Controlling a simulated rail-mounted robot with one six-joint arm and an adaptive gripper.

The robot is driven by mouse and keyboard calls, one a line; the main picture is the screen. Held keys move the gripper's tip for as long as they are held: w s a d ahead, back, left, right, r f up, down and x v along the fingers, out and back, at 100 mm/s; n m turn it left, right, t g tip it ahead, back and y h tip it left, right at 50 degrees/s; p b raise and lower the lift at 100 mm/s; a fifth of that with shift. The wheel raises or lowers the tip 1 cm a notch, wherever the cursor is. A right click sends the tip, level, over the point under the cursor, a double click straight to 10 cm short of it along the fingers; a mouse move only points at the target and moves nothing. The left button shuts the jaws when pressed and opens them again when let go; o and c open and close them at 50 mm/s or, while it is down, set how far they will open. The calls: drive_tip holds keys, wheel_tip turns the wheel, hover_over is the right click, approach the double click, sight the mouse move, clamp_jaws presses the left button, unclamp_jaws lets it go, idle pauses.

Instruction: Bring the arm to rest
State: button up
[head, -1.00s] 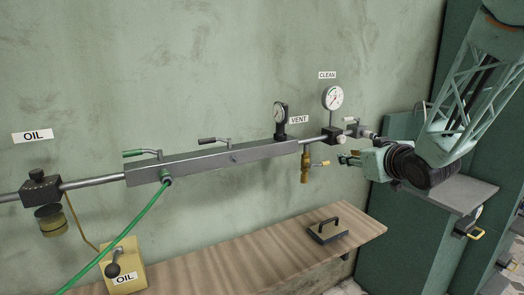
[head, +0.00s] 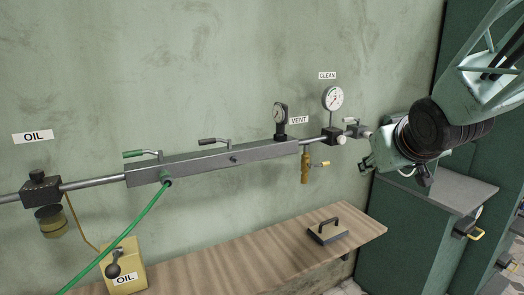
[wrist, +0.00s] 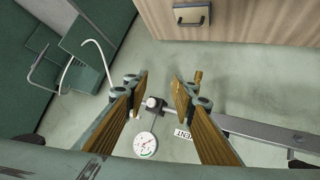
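My gripper (wrist: 159,84) shows in the wrist view with its two wood-brown, ridged fingers apart and nothing between them. In the head view my gripper (head: 366,166) is at the right, in front of the right end of the wall pipe and above the grey top of a green cabinet. Its fingers are mostly hidden there by the wrist. It looks clear of the pipe, the valves and the cabinet, though the exact distance cannot be told.
A grey manifold bar (head: 215,158) runs along the wall with lever valves, a green hose (head: 120,229) and a white gauge (head: 333,98). A brass valve (head: 304,166) hangs below. A wooden bench (head: 215,265) carries a handled block (head: 327,232). The cabinet top (head: 450,190) is bare.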

drive_tip(key=s+a+f+g, duration=0.1)
drive_tip(key=s+a+g, duration=0.1)
drive_tip(key=s, duration=1.1)
drive_tip(key=s+a+m+g, duration=0.1)
drive_tip(key=s+a, duration=0.3)
drive_tip(key=s, duration=1)
drive_tip(key=s+a+f+g+y, duration=0.1)
drive_tip(key=s+a+g, duration=0.2)
drive_tip(key=s, duration=1.1)
drive_tip(key=shift+a+f+m+g, duration=0.3)
drive_tip(key=shift+f+m+g, duration=0.05)
drive_tip(key=shift+m+g, duration=0.05)
drive_tip(key=shift+w, duration=0.1)
drive_tip(key=shift+f+b, duration=0.5)
drive_tip(key=shift+f, duration=0.15)
drive_tip(key=shift+r, duration=0.1)
wheel_tip(320, 180, up, 3)
drive_tip(key=p, duration=0.3)
